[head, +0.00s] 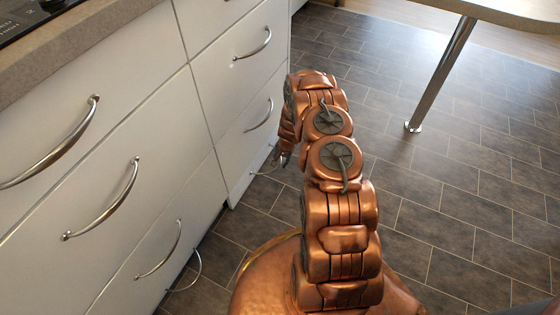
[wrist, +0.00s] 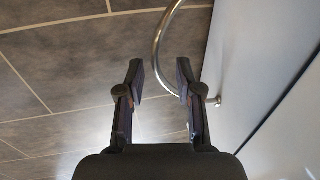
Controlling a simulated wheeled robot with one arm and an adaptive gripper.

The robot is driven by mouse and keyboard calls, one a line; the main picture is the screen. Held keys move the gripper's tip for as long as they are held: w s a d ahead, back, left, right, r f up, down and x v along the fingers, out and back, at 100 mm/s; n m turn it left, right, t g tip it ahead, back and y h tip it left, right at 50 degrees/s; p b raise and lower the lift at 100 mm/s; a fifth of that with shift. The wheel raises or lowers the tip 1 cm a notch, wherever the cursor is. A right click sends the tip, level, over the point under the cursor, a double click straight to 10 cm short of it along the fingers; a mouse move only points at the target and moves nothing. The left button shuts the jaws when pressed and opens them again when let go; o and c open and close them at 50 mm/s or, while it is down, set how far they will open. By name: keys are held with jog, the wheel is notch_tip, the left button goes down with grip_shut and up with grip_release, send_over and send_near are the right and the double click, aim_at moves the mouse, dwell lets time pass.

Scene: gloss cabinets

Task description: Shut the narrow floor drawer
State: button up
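The narrow floor drawer appears to be low in the narrower, farther cabinet column, in the head view. Its curved metal handle (head: 262,168) shows beside my gripper (head: 285,158), but its front is mostly hidden, and I cannot tell how far out it stands. In the wrist view my gripper (wrist: 159,75) is open, with its two dark fingers apart. The curved handle (wrist: 157,48) passes across the gap at the fingertips and runs behind the right finger to a mount on the pale front (wrist: 265,70). I cannot tell whether it touches the fingers.
Another floor-level handle (head: 196,272) shows under the nearer, wider cabinet. White drawers with arched handles (head: 105,200) line the left, beneath a countertop (head: 90,40). A table leg (head: 440,75) stands at the upper right. The dark tiled floor (head: 450,190) right of my arm is clear.

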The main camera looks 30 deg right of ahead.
jog(key=shift+r, duration=0.1)
notch_tip(320, 180, up, 12)
jog(key=s+d, duration=0.1)
jog(key=s, duration=0.1)
jog(key=shift+f, duration=0.2)
dwell(0.6)
